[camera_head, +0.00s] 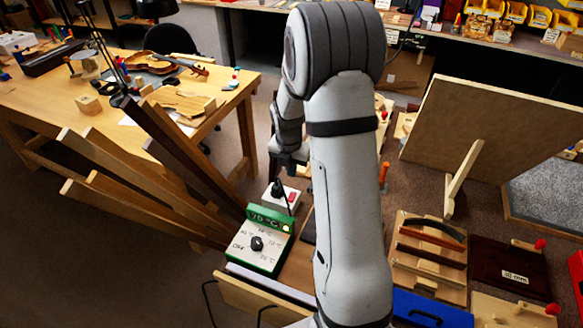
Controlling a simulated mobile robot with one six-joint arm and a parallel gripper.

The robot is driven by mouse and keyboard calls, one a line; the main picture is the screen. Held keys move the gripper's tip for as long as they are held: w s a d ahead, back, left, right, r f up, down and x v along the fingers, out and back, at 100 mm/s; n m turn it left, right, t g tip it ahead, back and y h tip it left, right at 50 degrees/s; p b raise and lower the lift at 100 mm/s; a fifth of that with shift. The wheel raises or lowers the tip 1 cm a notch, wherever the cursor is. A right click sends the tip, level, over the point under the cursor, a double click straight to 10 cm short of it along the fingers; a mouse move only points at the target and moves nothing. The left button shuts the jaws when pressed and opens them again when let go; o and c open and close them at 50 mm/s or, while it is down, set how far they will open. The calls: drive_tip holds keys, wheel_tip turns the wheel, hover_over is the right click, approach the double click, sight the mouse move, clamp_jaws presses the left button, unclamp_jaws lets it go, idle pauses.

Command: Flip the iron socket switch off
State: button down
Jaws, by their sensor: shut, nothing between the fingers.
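A white socket box (293,198) with a small red switch (291,196) and a black plug (277,188) in it sits behind the green controller. The switch is too small to tell which way it is tipped. My gripper (277,179) is dark, shut and empty, with its tip close to the socket's back edge by the plug. I cannot tell whether it touches anything. My arm hides the area to the right of the socket.
A green controller (274,262) with a black dial and a lit "70 °C" display stands in front of the socket. Wooden boards (160,180) lean at the left. A workbench (224,84) with a violin (152,62) is behind. Wooden racks (398,282) lie at the right.

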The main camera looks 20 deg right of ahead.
sight(292, 199)
drive_tip(key=f, duration=0.7)
drive_tip(key=w+d+f+p, duration=0.1)
drive_tip(key=f, duration=0.2)
drive_tip(key=shift+f, duration=0.2)
drive_tip(key=shift+f, duration=0.2)
drive_tip(key=shift+s+f, duration=0.1)
drive_tip(key=shift+s, duration=0.05)
drive_tip(key=shift+s+a, duration=0.55)
drive_tip(key=shift+a, duration=0.05)
